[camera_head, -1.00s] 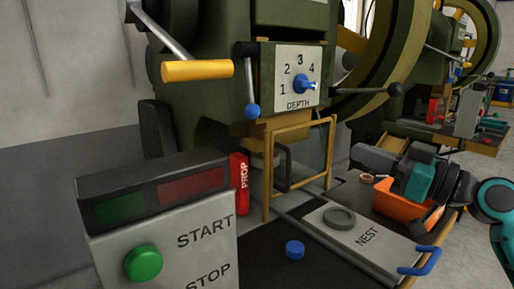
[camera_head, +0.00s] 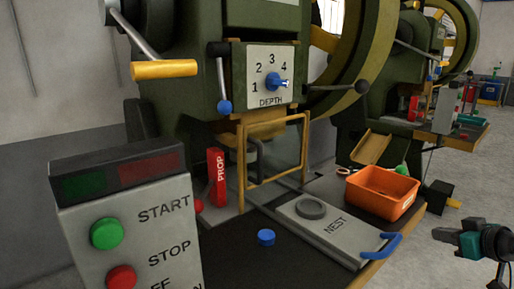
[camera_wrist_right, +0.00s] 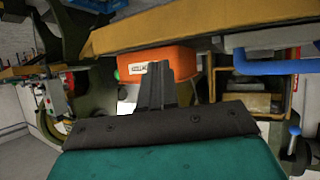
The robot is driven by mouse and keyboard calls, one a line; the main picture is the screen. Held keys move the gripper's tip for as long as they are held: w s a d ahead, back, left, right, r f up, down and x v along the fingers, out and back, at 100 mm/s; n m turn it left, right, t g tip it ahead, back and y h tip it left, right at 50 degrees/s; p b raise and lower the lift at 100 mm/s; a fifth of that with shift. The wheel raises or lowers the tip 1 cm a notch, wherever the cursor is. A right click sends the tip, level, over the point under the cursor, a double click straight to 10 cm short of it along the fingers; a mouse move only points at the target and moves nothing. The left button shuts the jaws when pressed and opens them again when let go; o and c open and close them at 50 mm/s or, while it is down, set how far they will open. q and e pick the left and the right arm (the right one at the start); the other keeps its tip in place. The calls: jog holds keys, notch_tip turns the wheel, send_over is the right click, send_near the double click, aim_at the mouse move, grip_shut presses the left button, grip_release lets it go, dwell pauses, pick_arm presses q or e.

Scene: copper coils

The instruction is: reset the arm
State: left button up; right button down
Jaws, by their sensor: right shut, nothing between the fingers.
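My right gripper (camera_head: 438,234) is at the lower right of the head view, over the grey floor, to the right of the press table and apart from everything. In the right wrist view its two dark fingers (camera_wrist_right: 156,85) are together with nothing between them. An orange bin (camera_head: 382,193) stands on the table corner, up and left of the gripper; it also shows, with a white label, behind the fingers in the right wrist view (camera_wrist_right: 188,62). My left gripper is not in view.
The green press carries a depth dial (camera_head: 271,82). A start/stop box (camera_head: 150,225) stands at left. Open floor lies right of the table.

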jog(key=d+r+n+t+h, duration=0.15)
jog(key=d+r+h, duration=0.35)
jog(key=d+h, duration=0.55)
jog(key=s+a+f+g+y, duration=0.1)
jog(key=s+a+f+y, duration=0.3)
jog(key=a+f, duration=0.55)
jog(key=s+a+f+y, duration=0.2)
jog(key=s+a+f, duration=0.4)
jog(key=a, duration=0.6)
jog(key=s+a+f+g+y, duration=0.1)
jog(key=s+a+f+y, duration=0.2)
jog(key=s+a+f, duration=0.5)
jog(key=s+a+r+m+y, duration=0.1)
jog(key=s+a, duration=0.1)
jog(key=a, duration=0.4)
jog(key=s+a+r+m+y, duration=0.1)
jog(key=s+a, duration=0.2)
jog(key=a, duration=0.3)
pick_arm(q)
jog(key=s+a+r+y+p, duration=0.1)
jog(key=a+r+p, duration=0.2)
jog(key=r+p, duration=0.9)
jog(key=p, duration=0.6)
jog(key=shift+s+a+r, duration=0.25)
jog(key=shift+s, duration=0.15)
pick_arm(e)
notch_tip(320, 180, up, 12)
jog(key=s+d+h, duration=0.1)
jog(key=d, duration=0.2)
jog(key=shift+s, duration=0.35)
